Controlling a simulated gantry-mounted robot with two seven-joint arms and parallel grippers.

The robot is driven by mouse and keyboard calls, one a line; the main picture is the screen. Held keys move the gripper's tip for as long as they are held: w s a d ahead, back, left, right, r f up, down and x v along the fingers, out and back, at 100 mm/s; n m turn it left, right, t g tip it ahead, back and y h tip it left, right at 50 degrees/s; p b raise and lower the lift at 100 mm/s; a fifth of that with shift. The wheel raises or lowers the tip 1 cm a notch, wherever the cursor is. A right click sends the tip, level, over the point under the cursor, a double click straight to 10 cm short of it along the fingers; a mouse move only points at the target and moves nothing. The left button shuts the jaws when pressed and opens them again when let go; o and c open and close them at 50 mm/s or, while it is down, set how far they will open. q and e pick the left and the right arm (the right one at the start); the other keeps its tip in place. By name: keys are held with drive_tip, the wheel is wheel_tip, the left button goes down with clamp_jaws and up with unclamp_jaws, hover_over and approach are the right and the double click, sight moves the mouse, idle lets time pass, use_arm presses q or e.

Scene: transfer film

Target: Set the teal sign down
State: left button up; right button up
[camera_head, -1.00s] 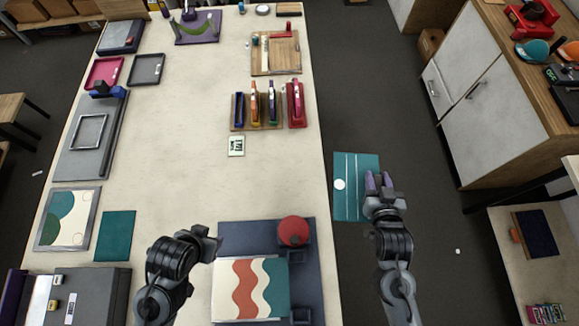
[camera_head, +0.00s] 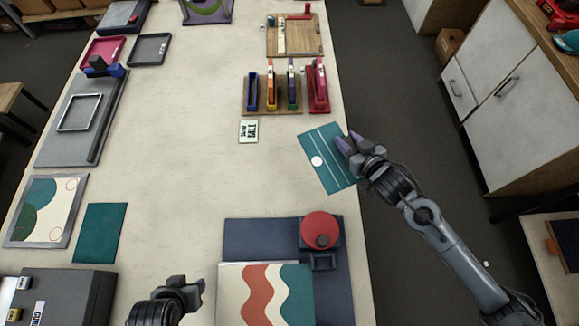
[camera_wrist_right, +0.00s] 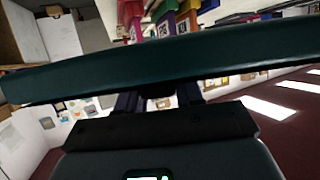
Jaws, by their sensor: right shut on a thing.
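The teal sign (camera_head: 325,170), a flat panel with white lines and a white circle, is held at its right edge by my right gripper (camera_head: 348,143). It is tilted in the picture and appears over the right edge of the table. In the right wrist view the sign (camera_wrist_right: 170,70) crosses nearly edge-on in front of the fingers (camera_wrist_right: 160,100), hiding much of the view beyond. My left gripper (camera_head: 190,287) is at the bottom of the head view, empty, with its finger gap unclear.
The long pale table (camera_head: 180,150) has a wide clear middle. A plain teal sheet (camera_head: 100,233) lies left.

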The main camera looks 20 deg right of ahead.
sight(308, 139)
use_arm(q)
drive_tip(key=shift+a+f, duration=0.1)
drive_tip(key=shift+f, duration=0.3)
use_arm(e)
drive_tip(key=shift+w+f, duration=0.2)
drive_tip(key=shift+f, duration=0.15)
use_arm(q)
drive_tip(key=shift+a+f+b, duration=0.1)
drive_tip(key=shift+f+b, duration=0.35)
drive_tip(key=shift+b, duration=0.2)
use_arm(e)
drive_tip(key=w+a+f, duration=0.4)
drive_tip(key=w+a, duration=0.1)
drive_tip(key=w+a+f, duration=0.2)
drive_tip(key=a, duration=0.1)
drive_tip(key=shift+w+a+f, duration=0.25)
drive_tip(key=shift+w+f, duration=0.15)
use_arm(q)
drive_tip(key=shift+f, duration=0.1)
use_arm(e)
drive_tip(key=shift+f, duration=2)
